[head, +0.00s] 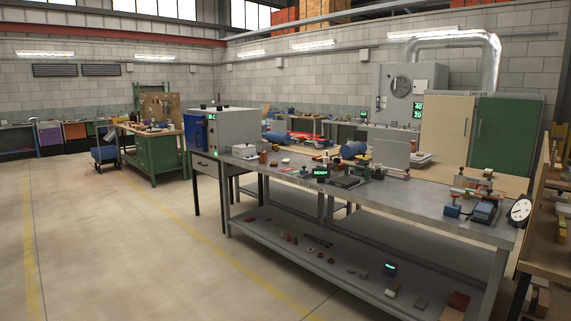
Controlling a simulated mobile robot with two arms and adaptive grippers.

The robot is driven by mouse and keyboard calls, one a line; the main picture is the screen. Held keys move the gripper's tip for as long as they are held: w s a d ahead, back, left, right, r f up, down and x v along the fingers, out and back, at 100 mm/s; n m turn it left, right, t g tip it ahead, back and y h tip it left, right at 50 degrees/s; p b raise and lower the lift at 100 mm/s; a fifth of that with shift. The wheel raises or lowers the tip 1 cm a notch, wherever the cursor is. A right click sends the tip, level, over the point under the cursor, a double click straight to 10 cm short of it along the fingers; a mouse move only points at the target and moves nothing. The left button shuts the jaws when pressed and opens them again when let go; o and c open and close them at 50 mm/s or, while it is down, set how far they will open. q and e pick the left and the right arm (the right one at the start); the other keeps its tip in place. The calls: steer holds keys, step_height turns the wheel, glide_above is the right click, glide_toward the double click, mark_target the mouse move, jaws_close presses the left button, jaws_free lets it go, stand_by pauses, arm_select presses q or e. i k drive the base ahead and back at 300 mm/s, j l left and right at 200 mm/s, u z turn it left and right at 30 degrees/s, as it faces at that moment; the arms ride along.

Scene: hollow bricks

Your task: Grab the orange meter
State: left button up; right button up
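I cannot pick out an orange meter for certain; the items on the benches are small and far away. A long grey metal workbench (400,200) runs from the middle to the right, with many small items on its top. A small device with a green lit display (321,174) stands near its middle. A round white dial (519,212) shows at the bench's right end. Neither of my grippers is in view.
Small parts lie on the bench's lower shelf (300,262). A grey box-shaped machine with a blue front (222,130) stands at the bench's left end. A green workbench (158,154) stands farther back. A wooden rack (552,205) is close on the right. The floor (120,250) at left is clear.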

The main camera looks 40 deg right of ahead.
mark_target(262, 158)
steer(key=i+z, duration=0.3)
steer(key=i, duration=4.65)
steer(key=i+z, duration=0.4)
steer(key=i, duration=0.15)
steer(key=i+j+z, duration=0.4)
steer(key=i, duration=0.15)
steer(key=i+l, duration=0.05)
steer(key=l, duration=0.05)
